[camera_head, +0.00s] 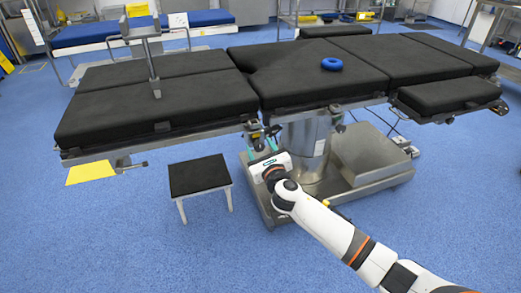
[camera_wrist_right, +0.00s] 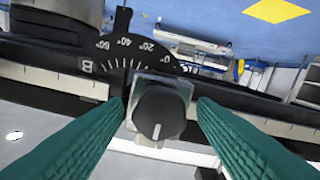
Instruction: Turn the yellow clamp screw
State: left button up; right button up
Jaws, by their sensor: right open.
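My right gripper (camera_head: 261,148) is at the near edge of the black-padded operating table (camera_head: 160,112), close to a clamp on its side rail. In the right wrist view its two green fingers (camera_wrist_right: 160,106) are apart, one on each side of a black round knob (camera_wrist_right: 160,113) with a pale line on its face. A small gap seems to show on each side; contact cannot be told. The knob sits in a clear block on the rail, below a black angle scale (camera_wrist_right: 128,55). I see no clearly yellow screw here; the knob looks black. My left gripper is not in view.
A black-topped stool (camera_head: 199,174) stands left of my right arm. The table's column and metal base (camera_head: 375,160) are to the right. The blue floor in front is clear.

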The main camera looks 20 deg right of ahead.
jog(key=c, duration=1)
jog(key=shift+o, duration=0.2)
